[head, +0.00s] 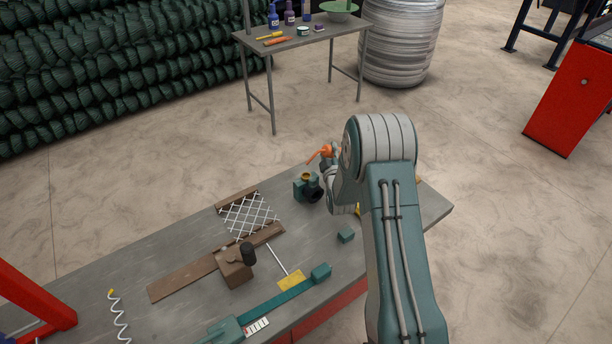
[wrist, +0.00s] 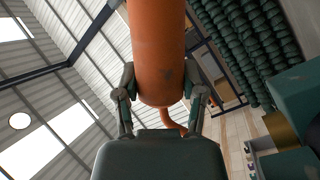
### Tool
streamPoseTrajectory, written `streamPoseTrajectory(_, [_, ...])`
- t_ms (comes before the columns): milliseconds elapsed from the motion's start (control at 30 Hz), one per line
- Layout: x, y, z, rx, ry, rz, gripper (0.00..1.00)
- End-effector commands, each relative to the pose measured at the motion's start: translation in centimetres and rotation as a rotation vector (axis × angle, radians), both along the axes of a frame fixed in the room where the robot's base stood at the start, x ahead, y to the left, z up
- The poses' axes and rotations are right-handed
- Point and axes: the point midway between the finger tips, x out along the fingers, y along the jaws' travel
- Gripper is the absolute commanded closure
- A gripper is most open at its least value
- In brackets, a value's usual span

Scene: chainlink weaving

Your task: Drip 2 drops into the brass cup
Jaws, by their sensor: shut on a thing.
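The brass cup (head: 306,176) sits on top of a teal block (head: 301,189) with a dark round part, near the far edge of the workbench. My gripper (head: 332,156) is just to the right of the cup and above it. It is shut on an orange oil can (head: 325,151) with a thin spout that points down and left toward the cup. In the wrist view the orange can (wrist: 158,50) is between the two fingers (wrist: 160,85), with its curved spout (wrist: 172,123) partly hidden behind it. I cannot see any drop, and the spout tip's exact height over the cup is unclear.
On the workbench (head: 185,235) are a wire mesh panel (head: 248,213), a brown block with a black knob (head: 235,267), a small teal cube (head: 346,236), a yellow pad (head: 291,280) and a coiled wire (head: 118,318). A side table (head: 330,34) with bottles stands behind, apart from it.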

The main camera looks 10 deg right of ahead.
Motion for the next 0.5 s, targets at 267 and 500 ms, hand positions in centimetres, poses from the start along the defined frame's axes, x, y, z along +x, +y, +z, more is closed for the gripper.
streamPoseTrajectory(267, [0.05, -0.07, -0.9, 0.107, 0.043, -0.001, 1.0])
streamPoseTrajectory(500, [0.07, -0.07, -0.33, 0.105, 0.042, -0.001, 1.0])
